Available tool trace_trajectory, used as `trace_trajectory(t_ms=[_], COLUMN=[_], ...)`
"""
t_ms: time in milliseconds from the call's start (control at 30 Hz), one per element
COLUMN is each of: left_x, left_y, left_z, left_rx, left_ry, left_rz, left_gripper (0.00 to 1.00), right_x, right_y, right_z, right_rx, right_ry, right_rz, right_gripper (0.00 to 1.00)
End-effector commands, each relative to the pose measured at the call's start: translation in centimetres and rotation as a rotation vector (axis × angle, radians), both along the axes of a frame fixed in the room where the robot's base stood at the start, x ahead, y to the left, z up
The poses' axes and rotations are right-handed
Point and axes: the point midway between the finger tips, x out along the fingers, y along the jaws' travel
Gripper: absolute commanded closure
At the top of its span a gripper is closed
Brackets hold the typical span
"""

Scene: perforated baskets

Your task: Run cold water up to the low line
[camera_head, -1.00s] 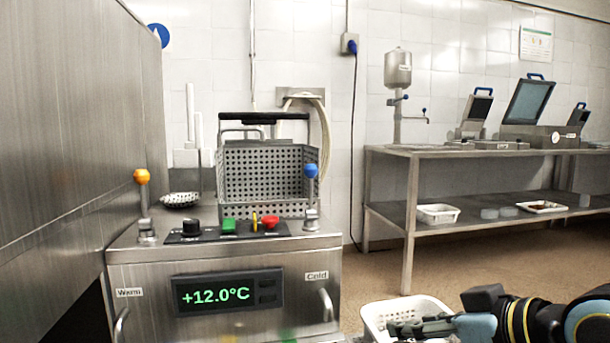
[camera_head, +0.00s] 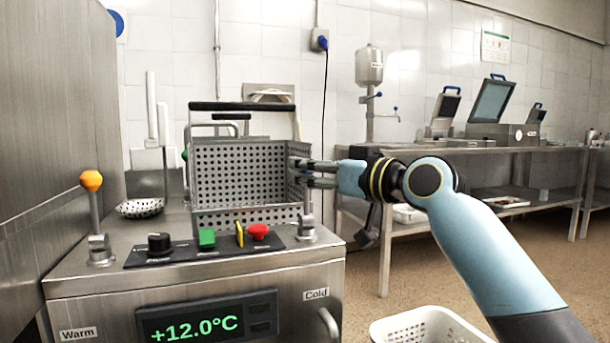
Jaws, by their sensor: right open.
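My right gripper (camera_head: 306,173) is open, its fingers pointing left in front of the right side of the perforated basket. The cold-side lever (camera_head: 306,229) stands just below the fingers; its blue knob does not show and seems hidden by the gripper. I cannot tell whether the fingers touch it. The "Cold" label (camera_head: 316,294) is on the front panel. The warm-side lever (camera_head: 95,215) stands upright with an orange knob. The display (camera_head: 207,318) reads +12.0°C. The perforated basket (camera_head: 240,170) stands on the machine. No water or low line shows. My left gripper is out of view.
A black dial (camera_head: 159,243), green button (camera_head: 207,239), yellow switch (camera_head: 239,233) and red button (camera_head: 258,231) sit between the levers. A white perforated basket (camera_head: 430,325) is at lower right. A steel table (camera_head: 490,151) stands behind my right arm.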

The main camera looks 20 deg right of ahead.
Motion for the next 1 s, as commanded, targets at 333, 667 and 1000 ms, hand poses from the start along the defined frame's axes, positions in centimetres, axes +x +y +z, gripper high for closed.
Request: trace_trajectory(t_ms=[333,667,1000], left_x=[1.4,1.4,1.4], left_y=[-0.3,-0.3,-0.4], left_z=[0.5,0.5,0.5], left_rx=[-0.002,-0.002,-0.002], left_ry=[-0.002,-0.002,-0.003], left_rz=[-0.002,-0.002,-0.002], left_gripper=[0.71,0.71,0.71], right_x=[2.1,2.0,2.0], right_y=[0.9,0.9,0.9], right_z=[0.0,0.0,0.0], right_rx=[-0.002,-0.002,-0.001], right_ry=[0.001,0.001,0.002], right_rz=[0.0,-0.001,-0.001], right_gripper=[0.48,0.7,1.0])
